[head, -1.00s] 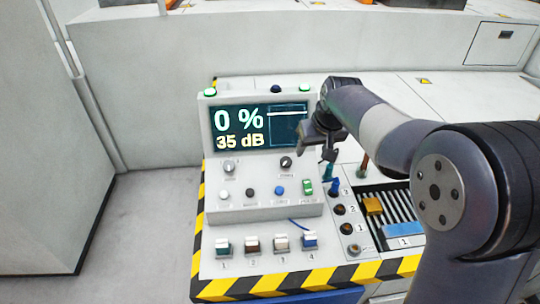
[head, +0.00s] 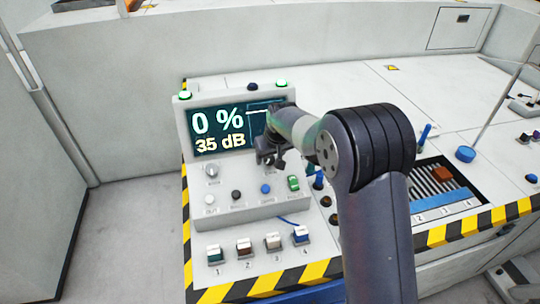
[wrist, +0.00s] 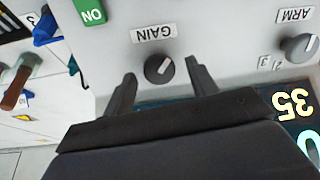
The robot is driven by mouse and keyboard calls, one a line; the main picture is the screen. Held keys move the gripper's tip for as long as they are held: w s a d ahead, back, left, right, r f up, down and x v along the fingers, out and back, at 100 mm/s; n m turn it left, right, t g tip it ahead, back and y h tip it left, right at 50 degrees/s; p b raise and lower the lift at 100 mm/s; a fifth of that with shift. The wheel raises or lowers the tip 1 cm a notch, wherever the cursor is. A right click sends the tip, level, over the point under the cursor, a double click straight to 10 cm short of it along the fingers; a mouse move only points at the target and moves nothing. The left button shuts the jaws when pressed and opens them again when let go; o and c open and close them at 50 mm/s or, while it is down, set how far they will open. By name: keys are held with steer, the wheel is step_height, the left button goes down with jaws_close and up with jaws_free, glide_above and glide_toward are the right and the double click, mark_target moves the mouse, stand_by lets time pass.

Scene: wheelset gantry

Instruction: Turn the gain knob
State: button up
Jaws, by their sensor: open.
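The gain knob (wrist: 158,68) is a small dark round knob with a pale pointer line, under an upside-down GAIN label in the wrist view. My gripper (wrist: 161,73) is open, with one finger on each side of the knob in that picture. I cannot tell whether the fingertips touch it or how far above the panel they are. In the head view my gripper (head: 268,158) is in front of the console's upper right and hides the gain knob. The display (head: 217,128) reads 0 % and 35 dB.
The ARM knob (head: 212,170) is to the left on the same panel. A green ON switch (head: 293,183) and small round buttons sit below. Several numbered switches line the front. A slotted tray (head: 440,180) and a blue round knob (head: 465,154) are to the right.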

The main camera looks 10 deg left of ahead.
steer(key=shift+f, duration=0.3)
steer(key=shift+c, duration=0.4)
steer(key=c, duration=0.9)
